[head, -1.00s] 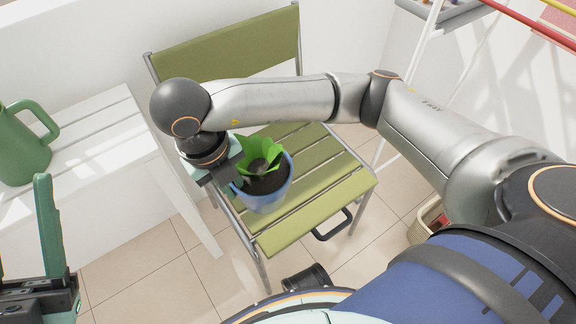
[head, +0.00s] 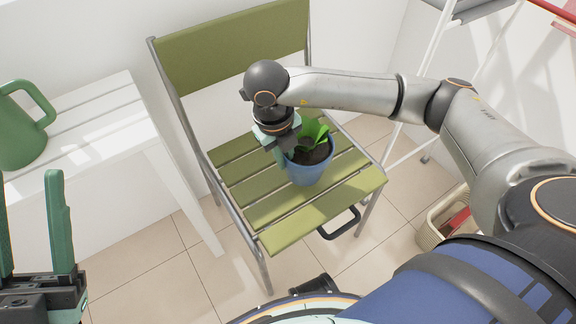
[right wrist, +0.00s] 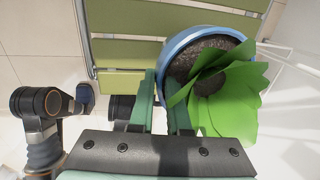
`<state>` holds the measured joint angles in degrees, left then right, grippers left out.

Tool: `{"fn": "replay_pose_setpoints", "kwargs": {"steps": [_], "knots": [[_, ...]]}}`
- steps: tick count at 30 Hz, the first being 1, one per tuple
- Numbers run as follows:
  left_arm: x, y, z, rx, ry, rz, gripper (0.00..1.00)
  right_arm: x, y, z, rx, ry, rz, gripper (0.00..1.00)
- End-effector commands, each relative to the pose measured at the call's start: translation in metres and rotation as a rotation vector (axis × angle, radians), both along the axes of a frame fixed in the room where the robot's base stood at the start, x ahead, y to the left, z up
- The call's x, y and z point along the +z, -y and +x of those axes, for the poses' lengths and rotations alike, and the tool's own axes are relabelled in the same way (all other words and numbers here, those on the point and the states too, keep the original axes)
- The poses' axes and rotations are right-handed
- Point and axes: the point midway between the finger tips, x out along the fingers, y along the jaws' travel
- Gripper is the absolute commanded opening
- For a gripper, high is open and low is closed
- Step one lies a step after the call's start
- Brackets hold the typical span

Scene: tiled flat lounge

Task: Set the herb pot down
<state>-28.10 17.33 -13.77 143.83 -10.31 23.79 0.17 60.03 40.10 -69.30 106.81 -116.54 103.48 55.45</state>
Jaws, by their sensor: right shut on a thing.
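The herb pot (head: 308,172) is a blue pot with dark soil and bright green leaves. In the head view it appears upright over the middle of the green slatted chair seat (head: 285,208); I cannot tell whether its base touches the slats. My right gripper (head: 284,158) is shut on the pot's left wall. In the right wrist view, the fingers (right wrist: 163,82) pinch the blue rim of the pot (right wrist: 170,48), and the leaves lie to the right. My left gripper (head: 32,225) is empty, its fingers apart, at the left edge.
A white slatted bench (head: 95,120) with a green watering can (head: 20,130) stands left of the chair. The chair backrest (head: 235,50) rises behind the seat. A white metal rack (head: 410,95) stands to the right, with a woven basket (head: 432,235) on the floor.

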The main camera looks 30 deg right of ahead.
Motion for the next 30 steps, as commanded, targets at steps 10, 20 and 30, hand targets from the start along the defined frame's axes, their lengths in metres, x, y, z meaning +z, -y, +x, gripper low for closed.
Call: {"fn": "replay_pose_setpoints", "kwargs": {"steps": [10, 20, 30], "knots": [[-0.023, 0.003, 0.001, -0.016, -0.018, 0.002, 0.5, -0.042, 0.01, 0.004, -0.002, 0.003, -0.003, 0.0], [-0.025, 0.004, 0.001, -0.016, -0.015, 0.007, 0.5, -0.045, 0.009, 0.004, -0.001, 0.002, -0.002, 0.0], [-0.024, 0.003, 0.001, -0.015, -0.015, 0.003, 0.5, -0.045, 0.009, 0.003, -0.001, -0.001, -0.002, 0.45]]}}
